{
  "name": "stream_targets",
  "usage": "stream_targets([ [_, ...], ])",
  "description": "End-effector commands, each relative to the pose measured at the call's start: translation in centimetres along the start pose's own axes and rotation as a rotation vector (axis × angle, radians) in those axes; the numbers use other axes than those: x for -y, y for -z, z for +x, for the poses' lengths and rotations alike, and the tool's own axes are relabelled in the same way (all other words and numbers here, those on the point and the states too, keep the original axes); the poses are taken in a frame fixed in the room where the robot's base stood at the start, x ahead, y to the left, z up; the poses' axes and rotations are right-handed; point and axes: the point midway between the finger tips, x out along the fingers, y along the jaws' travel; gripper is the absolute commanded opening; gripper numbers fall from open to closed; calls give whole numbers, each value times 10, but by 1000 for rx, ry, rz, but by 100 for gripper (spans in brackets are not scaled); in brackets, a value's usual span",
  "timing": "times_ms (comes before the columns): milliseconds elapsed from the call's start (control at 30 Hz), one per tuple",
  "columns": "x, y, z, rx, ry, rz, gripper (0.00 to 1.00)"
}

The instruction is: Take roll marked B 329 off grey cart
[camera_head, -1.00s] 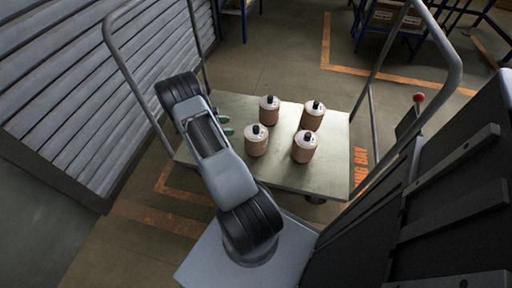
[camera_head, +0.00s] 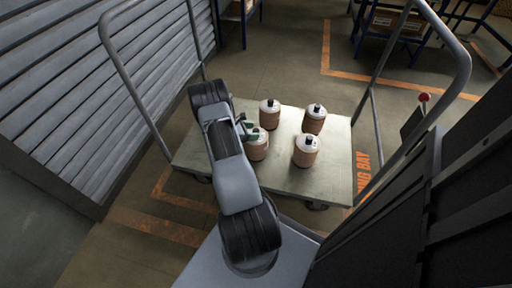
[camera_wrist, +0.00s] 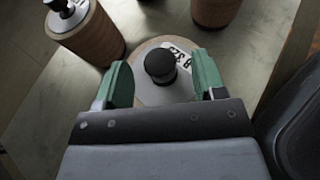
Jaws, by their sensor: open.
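The roll marked B 329 (camera_wrist: 178,90) is below my gripper in the wrist view, with a dark round knob on its pale top; part of its label shows as "B 32". In the head view this roll (camera_head: 257,150) stands at the front left of the group on the grey cart (camera_head: 205,160). My gripper (camera_wrist: 164,82) is open, its green fingers on either side of the knob, not closed on it. In the head view my gripper (camera_head: 248,129) is at the roll's upper left and partly covers its top.
Three similar rolls stand on the cart: one behind (camera_head: 269,117), one at back right (camera_head: 314,120) and one at front right (camera_head: 306,151). Tubular cart handles (camera_head: 150,100) rise at both sides. A slatted shutter (camera_head: 80,90) is at left.

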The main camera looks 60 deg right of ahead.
Motion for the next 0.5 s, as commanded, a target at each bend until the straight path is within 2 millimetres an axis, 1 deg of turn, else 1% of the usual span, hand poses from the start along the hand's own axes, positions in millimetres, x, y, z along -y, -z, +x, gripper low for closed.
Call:
stream_targets([
  [33,0,2,8,0,2,1,64],
  [200,0,1,22,-1,0,0,64],
  [500,0,0,24,-1,-1,-1,63],
])
